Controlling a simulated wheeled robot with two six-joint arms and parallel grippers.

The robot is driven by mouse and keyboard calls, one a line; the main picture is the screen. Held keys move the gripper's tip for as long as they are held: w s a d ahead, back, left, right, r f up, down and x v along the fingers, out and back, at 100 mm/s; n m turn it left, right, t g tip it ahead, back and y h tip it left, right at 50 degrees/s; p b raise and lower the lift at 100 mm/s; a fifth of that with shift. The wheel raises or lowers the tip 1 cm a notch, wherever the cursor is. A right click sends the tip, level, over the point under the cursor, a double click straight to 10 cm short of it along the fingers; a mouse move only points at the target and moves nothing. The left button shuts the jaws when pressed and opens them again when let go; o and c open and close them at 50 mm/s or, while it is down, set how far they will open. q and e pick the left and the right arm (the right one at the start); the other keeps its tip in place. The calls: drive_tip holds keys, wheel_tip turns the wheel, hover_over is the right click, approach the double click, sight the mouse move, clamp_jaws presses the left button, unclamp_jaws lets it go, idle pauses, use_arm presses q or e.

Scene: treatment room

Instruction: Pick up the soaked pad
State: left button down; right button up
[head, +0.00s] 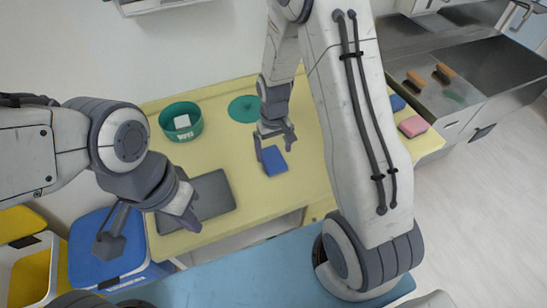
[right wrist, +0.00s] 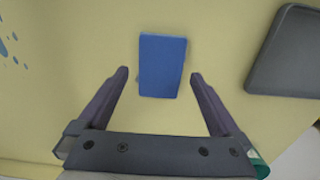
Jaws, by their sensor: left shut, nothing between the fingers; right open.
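A blue rectangular pad (head: 275,163) lies flat on the yellow table; I take it as the soaked pad, though its wetness is not plain to see. My right gripper (head: 275,147) is open above it. In the right wrist view the blue pad (right wrist: 162,66) lies ahead of the open fingers (right wrist: 160,76), lined up with the gap between them and apart from both. My left gripper (head: 186,217) is shut and empty, near the table's front left, over by the blue bin.
A dark grey tray (head: 212,206) lies left of the pad. A green bowl (head: 166,122) holding a white piece and a flat green disc (head: 244,108) are behind. Another blue pad (head: 397,102) and a pink one (head: 413,126) lie right. A blue bin (head: 88,268) stands at left.

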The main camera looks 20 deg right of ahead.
sight(273, 159)
drive_tip(key=shift+w+a+f+p, duration=0.15)
drive_tip(key=shift+f+p, duration=0.25)
drive_tip(key=shift+f, duration=1.5)
drive_tip(key=c, duration=1.3)
drive_tip(key=shift+o, duration=0.2)
drive_tip(key=shift+r, duration=0.15)
